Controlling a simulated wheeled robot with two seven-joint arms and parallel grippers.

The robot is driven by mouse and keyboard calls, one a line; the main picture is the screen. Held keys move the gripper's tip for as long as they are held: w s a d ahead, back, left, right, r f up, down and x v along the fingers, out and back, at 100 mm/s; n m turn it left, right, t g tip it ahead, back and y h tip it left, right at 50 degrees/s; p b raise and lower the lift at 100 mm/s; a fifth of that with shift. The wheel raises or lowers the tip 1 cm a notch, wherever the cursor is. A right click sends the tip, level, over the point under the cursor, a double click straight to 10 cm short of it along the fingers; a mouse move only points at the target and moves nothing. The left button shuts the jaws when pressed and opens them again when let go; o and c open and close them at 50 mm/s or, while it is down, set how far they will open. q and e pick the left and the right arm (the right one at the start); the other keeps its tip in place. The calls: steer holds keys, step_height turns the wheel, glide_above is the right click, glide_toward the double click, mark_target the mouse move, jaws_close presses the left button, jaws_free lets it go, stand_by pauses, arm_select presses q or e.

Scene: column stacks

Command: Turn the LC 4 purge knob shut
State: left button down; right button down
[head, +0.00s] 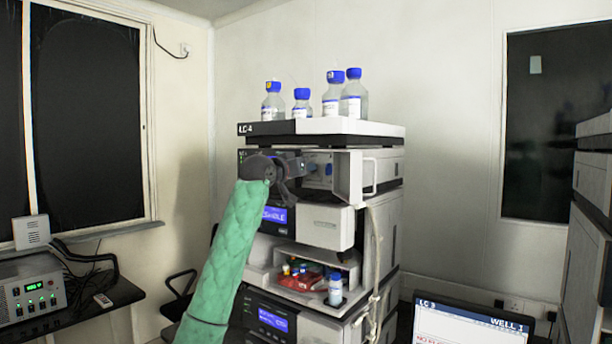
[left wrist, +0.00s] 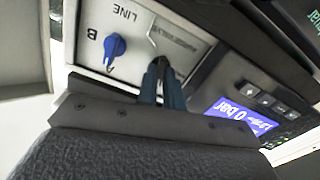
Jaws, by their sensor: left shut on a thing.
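The LC 4 stack (head: 265,129) stands in the middle of the head view, with its label on the top tray. My left gripper (head: 303,168) reaches in from the left to the front of its upper module. In the left wrist view the two fingers (left wrist: 161,80) are close together, shut on the purge knob at the panel. The fingers hide most of that knob, so its angle cannot be told. A blue selector knob (left wrist: 115,47) marked A, B and LINE sits beside the fingers, apart from them. The display (left wrist: 238,114) reads 0 bar.
A white door (head: 355,178) stands open to the right of the gripper. Several blue-capped bottles (head: 332,95) stand on the top tray. A lower bay holds small vials and a bottle (head: 335,291).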

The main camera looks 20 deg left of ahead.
arm_select(q)
steer(key=shift+m+b, duration=0.4)
steer(key=shift+m, duration=1)
arm_select(e)
steer(key=shift+w+a+r, duration=0.25)
steer(key=shift+r, duration=0.2)
steer(key=shift+w+a+r, duration=0.2)
steer(key=shift+w+r, duration=0.05)
steer(key=shift+r, duration=0.2)
arm_select(q)
steer(key=c, duration=1.5)
jaws_free()
steer(key=shift+c, duration=0.2)
